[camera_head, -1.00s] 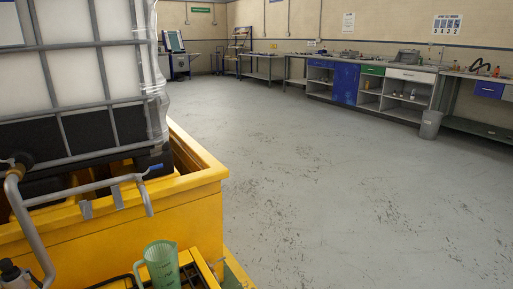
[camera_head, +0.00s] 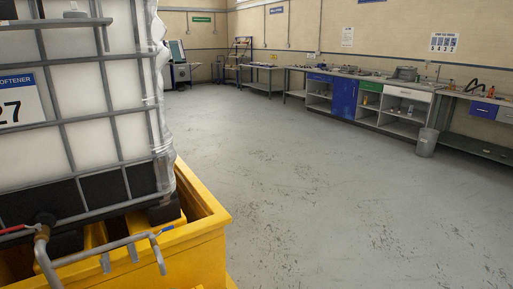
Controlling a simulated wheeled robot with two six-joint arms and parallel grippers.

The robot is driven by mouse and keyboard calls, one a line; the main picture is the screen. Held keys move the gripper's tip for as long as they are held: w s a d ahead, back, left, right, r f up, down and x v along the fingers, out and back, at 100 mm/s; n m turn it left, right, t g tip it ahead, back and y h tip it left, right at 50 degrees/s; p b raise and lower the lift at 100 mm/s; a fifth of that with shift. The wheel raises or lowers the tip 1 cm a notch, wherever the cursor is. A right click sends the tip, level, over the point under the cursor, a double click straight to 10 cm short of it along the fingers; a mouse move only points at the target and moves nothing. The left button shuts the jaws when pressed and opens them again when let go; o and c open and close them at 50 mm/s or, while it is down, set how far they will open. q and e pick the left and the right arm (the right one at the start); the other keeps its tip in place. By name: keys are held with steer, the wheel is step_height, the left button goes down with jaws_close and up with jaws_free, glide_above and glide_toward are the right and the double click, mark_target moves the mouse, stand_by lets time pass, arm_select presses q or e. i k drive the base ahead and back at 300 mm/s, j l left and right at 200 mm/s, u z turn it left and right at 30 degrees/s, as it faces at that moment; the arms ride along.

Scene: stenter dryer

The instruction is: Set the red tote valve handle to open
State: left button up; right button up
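A red valve handle (camera_head: 14,230) shows at the lower left edge of the head view. It lies roughly level, and its left end is cut off by the picture edge. It meets a grey metal pipe (camera_head: 45,262) in front of the dark outlet at the bottom of the white caged tote (camera_head: 75,150). A smaller blue handle (camera_head: 165,229) sits at the far end of the pipe branch to the right. Neither of my grippers is in view.
The tote stands in a yellow containment bund (camera_head: 205,245), whose corner juts toward the open floor. The grey floor (camera_head: 320,210) to the right is clear. Workbenches with cabinets (camera_head: 345,98) line the far wall, with a grey bin (camera_head: 427,142) beside them.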

mark_target(37, 226)
steer(key=u, duration=1.65)
